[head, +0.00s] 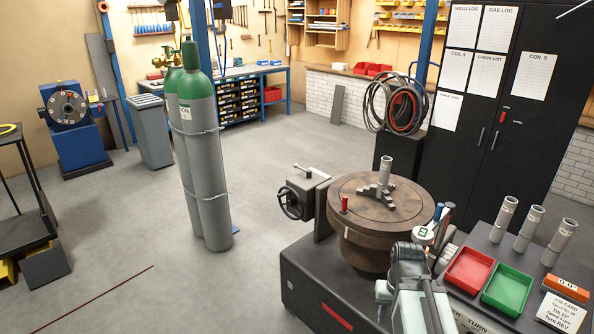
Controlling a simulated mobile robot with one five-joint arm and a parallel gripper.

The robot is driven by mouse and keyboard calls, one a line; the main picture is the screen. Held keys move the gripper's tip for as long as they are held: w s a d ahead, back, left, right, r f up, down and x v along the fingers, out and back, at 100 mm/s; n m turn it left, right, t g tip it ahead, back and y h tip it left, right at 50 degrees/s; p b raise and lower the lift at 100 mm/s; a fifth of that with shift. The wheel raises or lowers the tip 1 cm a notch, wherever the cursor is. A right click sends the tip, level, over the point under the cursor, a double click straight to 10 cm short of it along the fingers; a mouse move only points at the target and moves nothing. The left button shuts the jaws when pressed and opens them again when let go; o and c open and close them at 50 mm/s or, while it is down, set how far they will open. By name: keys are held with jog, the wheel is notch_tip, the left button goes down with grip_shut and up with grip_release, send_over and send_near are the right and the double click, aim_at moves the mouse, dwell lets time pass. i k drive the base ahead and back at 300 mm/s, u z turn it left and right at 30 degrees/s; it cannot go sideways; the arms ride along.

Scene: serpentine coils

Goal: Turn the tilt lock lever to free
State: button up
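A red-knobbed post (344,203) rises at the turntable's front left edge. A blue-topped handle (437,212) stands at its right. I cannot tell which is the tilt lock lever. My gripper (406,251) is in front of the turntable, seen from behind; its fingers are not clear.
A red tray (469,268) and a green tray (508,290) lie on the bench at right, with several grey tubes behind. A round gauge (423,234) is close to my gripper. Gas cylinders (198,150) stand left; open floor (130,240) lies around them.

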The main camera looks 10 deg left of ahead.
aim_at(309, 173)
jog(key=u, duration=0.6)
jog(key=i, duration=1.4)
jog(key=u, duration=0.9)
jog(key=i, duration=1.5)
jog(key=z, duration=0.3)
